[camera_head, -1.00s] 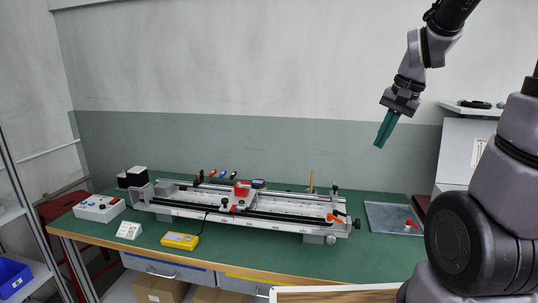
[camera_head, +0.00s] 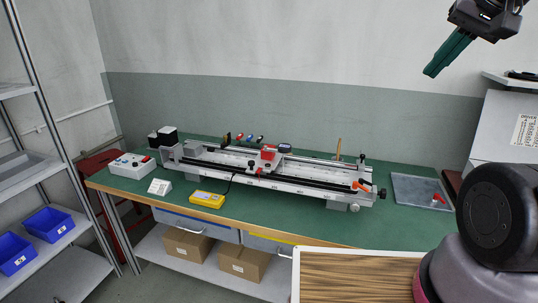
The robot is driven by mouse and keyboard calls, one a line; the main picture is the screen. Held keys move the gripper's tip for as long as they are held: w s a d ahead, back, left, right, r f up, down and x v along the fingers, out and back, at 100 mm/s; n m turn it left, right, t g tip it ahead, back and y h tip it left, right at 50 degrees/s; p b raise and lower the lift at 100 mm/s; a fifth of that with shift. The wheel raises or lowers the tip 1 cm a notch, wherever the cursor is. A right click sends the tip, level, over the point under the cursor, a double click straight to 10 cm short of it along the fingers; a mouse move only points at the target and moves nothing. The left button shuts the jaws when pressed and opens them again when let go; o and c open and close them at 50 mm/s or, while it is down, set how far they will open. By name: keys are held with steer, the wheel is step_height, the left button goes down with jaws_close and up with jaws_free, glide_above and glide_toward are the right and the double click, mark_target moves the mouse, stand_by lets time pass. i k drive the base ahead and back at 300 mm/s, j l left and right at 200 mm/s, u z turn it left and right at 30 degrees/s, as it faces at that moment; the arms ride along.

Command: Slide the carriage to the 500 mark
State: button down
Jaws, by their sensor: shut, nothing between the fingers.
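The carriage (camera_head: 266,156), with a red block on top, sits near the middle of the long grey gantry rail (camera_head: 325,183) on the green workbench. Small marks run along the rail's front face, too small to read. A lever with an orange-red handle (camera_head: 361,186) is at the rail's right end. My gripper (camera_head: 433,72), with green fingers, is shut and empty, high in the air at the upper right, well above the bench and to the right of the carriage.
A yellow device (camera_head: 207,200) and a white control box (camera_head: 130,165) lie at the bench's left front. A metal tray (camera_head: 420,190) is on the right end. A shelf with blue bins (camera_head: 48,224) stands left. A wood-topped surface (camera_head: 350,276) is at the front.

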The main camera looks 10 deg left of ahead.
mark_target(258, 166)
steer(key=i+u, duration=0.15)
steer(key=u, duration=0.25)
steer(key=i+j+u, duration=0.1)
steer(key=u, duration=0.3)
